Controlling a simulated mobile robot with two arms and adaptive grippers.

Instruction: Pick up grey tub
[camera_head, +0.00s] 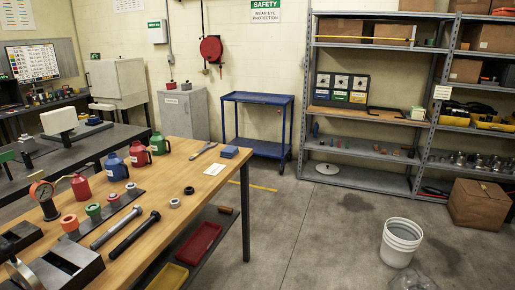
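A pale bucket-like tub (401,243) with ribbed bands near its rim stands upright on the concrete floor at the lower right. Its inside looks grey. A darker grey rounded thing (412,281) is just in front of it, mostly cut off by the bottom edge. I cannot tell which of the two is the grey tub. Neither of my grippers shows in the head view.
A wooden-topped bench (180,215) with jugs, bolts and rings fills the lower left. A red tray (199,242) and a yellow tray (168,276) sit below it. A cardboard box (480,204) stands at the right. The floor (305,225) between bench and tub is clear.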

